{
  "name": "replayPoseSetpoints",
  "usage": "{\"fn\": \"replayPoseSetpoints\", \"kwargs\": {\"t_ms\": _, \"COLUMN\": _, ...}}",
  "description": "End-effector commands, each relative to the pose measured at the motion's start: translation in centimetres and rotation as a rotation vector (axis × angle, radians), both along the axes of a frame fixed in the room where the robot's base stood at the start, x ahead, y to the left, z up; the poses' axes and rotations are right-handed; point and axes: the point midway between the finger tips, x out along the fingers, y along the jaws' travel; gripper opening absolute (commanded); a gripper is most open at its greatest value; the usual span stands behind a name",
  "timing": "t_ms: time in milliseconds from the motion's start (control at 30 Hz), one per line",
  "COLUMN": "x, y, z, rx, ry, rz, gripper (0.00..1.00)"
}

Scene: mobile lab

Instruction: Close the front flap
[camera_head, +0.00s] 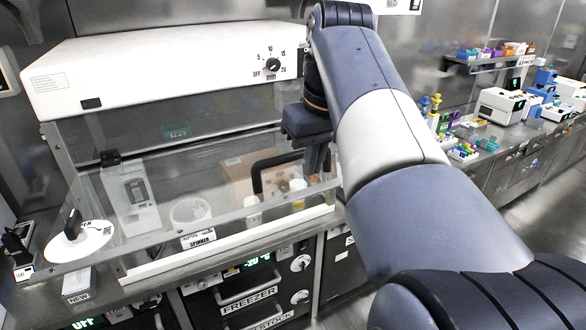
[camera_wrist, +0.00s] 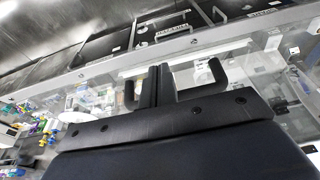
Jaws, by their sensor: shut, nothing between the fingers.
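The front flap (camera_head: 228,158) is a clear sloping pane on the hood (camera_head: 170,68) with a white top. How far open it stands is hard to tell through the see-through panels. Its black bar handle (camera_head: 256,176) shows just left of my gripper (camera_head: 318,172). In the wrist view, my gripper (camera_wrist: 157,72) has its two dark fingers together with nothing between them. The handle (camera_wrist: 216,74) shows on both sides of the fingers; its middle is hidden behind them. Whether the fingers touch the handle cannot be told.
Inside the hood are a white device (camera_head: 131,193), a round white container (camera_head: 190,213) and a cardboard box (camera_head: 250,165). A white disc with a black knob (camera_head: 74,226) is at the left. Freezer drawers (camera_head: 250,292) are below. A bench with small equipment (camera_head: 500,105) runs along the right.

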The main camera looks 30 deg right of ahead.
Motion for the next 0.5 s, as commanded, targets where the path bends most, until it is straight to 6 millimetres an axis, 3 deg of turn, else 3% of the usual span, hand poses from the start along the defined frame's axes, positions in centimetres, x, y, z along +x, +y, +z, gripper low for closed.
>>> {"fn": "replayPoseSetpoints", "kwargs": {"t_ms": 233, "x": -0.5, "y": 0.0, "z": -2.4, "rx": 0.0, "ry": 0.0, "rz": -0.001, "gripper": 0.0}}
{"fn": "replayPoseSetpoints", "kwargs": {"t_ms": 500, "x": -0.5, "y": 0.0, "z": -3.2, "rx": -0.001, "ry": -0.002, "rz": -0.001, "gripper": 0.0}}
